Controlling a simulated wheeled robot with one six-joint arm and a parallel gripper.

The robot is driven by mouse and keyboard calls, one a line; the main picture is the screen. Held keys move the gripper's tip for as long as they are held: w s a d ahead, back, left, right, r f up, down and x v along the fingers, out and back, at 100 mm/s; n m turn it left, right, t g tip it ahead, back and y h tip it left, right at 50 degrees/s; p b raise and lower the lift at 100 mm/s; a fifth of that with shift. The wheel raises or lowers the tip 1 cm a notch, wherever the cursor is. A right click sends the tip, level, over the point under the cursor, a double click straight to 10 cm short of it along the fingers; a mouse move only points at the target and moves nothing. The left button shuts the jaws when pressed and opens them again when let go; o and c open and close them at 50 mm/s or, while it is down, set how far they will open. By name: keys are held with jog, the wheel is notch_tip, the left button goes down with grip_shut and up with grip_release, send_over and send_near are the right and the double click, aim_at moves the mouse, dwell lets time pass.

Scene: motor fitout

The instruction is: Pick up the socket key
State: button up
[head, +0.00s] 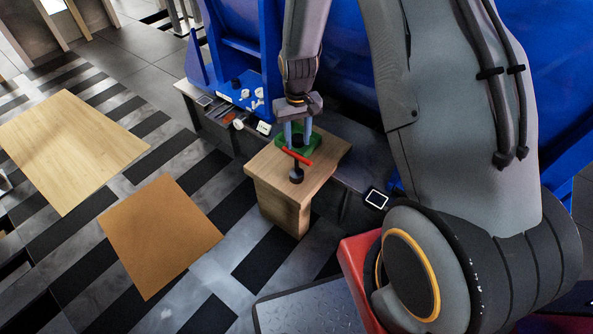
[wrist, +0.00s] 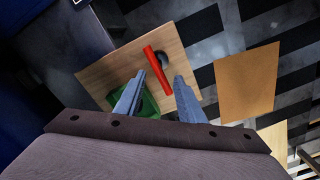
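The socket key appears to be the red bar (head: 297,157) with a dark round part (head: 297,175) next to it, at the near side of a small wooden stand. In the wrist view the red bar (wrist: 157,67) slants between the fingertips, with the dark round part (wrist: 163,62) partly behind it. My gripper (head: 297,144) points down over the stand. Its two fingers are apart in the wrist view (wrist: 160,80), with nothing clamped between them. A green piece (wrist: 149,104) lies on the stand, partly hidden by the left finger. Whether the fingers touch the bar I cannot tell.
The wooden stand (head: 265,168) is beside a dark bench ledge (head: 347,168) in front of a blue machine (head: 345,70). The ledge carries small parts and a white-faced box (head: 376,198). A brown board (head: 160,235) and a pale board (head: 72,150) lie left over striped floor.

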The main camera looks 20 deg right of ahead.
send_near(297, 172)
jog(key=shift+w+f, duration=0.3)
jog(key=shift+w, duration=0.05)
jog(key=shift+f+b, duration=0.3)
jog(key=shift+f, duration=3.15)
grip_shut()
